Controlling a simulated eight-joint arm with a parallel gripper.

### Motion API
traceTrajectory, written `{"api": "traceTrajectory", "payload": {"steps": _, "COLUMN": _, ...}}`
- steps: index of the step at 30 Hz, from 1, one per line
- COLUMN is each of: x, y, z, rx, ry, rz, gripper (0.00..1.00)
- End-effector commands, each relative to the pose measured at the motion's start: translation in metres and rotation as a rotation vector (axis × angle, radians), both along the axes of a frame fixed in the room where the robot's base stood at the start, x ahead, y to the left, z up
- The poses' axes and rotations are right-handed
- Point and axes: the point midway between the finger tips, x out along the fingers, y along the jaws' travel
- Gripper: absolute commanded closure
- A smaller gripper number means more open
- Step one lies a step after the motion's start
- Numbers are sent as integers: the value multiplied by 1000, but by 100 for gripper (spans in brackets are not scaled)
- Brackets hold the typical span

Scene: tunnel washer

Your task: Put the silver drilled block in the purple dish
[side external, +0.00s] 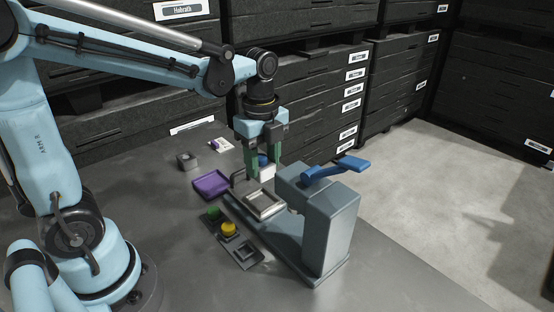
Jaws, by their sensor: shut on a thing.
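A small grey block (187,161) with a dark hole in its top, which looks like the silver drilled block, sits on the table behind the purple dish. The shallow square purple dish (211,185) lies on the table left of the grey machine, and its floor looks empty. My gripper (264,164) points down behind the machine, right of the dish. Its green fingers are shut on a small blue thing (263,160). A white piece (267,172) shows just below; I cannot tell whether the two are joined.
The grey machine (328,228) has a blue lever (336,168) and a silver square tray (264,204). In front is a plate with a green knob (213,212), a yellow knob (229,229) and a square frame (245,253). A white card (222,145) lies behind. Front table is clear.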

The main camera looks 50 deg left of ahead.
Motion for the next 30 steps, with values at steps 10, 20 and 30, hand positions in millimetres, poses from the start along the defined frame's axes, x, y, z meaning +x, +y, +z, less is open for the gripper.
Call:
{"api": "traceTrajectory", "payload": {"steps": 10, "x": -1, "y": 22, "z": 13, "rx": 0, "ry": 0, "rz": 6, "gripper": 90}}
{"api": "traceTrajectory", "payload": {"steps": 20, "x": -23, "y": 111, "z": -16, "rx": 0, "ry": -1, "rz": 11, "gripper": 90}}
{"api": "traceTrajectory", "payload": {"steps": 30, "x": -45, "y": 153, "z": -32, "rx": -1, "ry": -1, "rz": 1, "gripper": 90}}
